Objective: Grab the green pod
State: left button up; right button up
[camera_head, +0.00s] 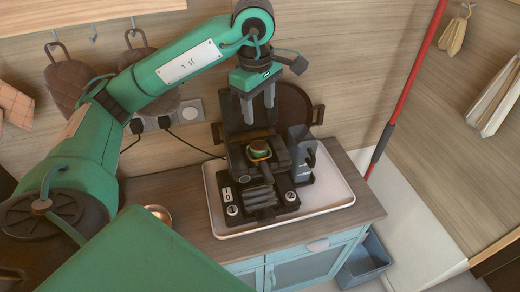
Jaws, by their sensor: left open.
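The green pod (259,148) is small and round and sits in the middle of a dark coffee machine (262,195), with a gold-coloured ring around it. The machine stands on a white tray (325,197) on the wooden counter. My left gripper (258,108) hangs above the pod, fingers pointing down, apart and empty, in front of the machine's upright back. It does not touch the pod. My right gripper does not show.
A grey pitcher (301,148) stands at the machine's right. A round brown pan (294,108) is behind it. A copper bowl (158,214) is on the counter at left. A red pole (408,80) stands at right. The counter's right end (355,185) is clear.

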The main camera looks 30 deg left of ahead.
pick_arm(q)
jog(key=p, duration=0.2)
send_over(259, 149)
jog(key=f, duration=0.8)
jog(key=shift+d, duration=0.2)
jog(key=shift+f+p, duration=0.4)
jog(key=shift+p, duration=0.2)
jog(key=f+p, duration=0.1)
jog(key=f, duration=0.1)
jog(key=f+p, duration=0.1)
jog(key=shift+a+f+p, duration=0.3)
jog(key=shift+f, duration=0.05)
jog(key=shift+w+f, duration=0.1)
jog(key=shift+f, duration=0.2)
jog(key=shift+d+f, duration=0.1)
jog(key=shift+f, duration=0.05)
jog(key=shift+s, duration=0.2)
jog(key=c, duration=0.7)
jog(key=shift+f, duration=0.1)
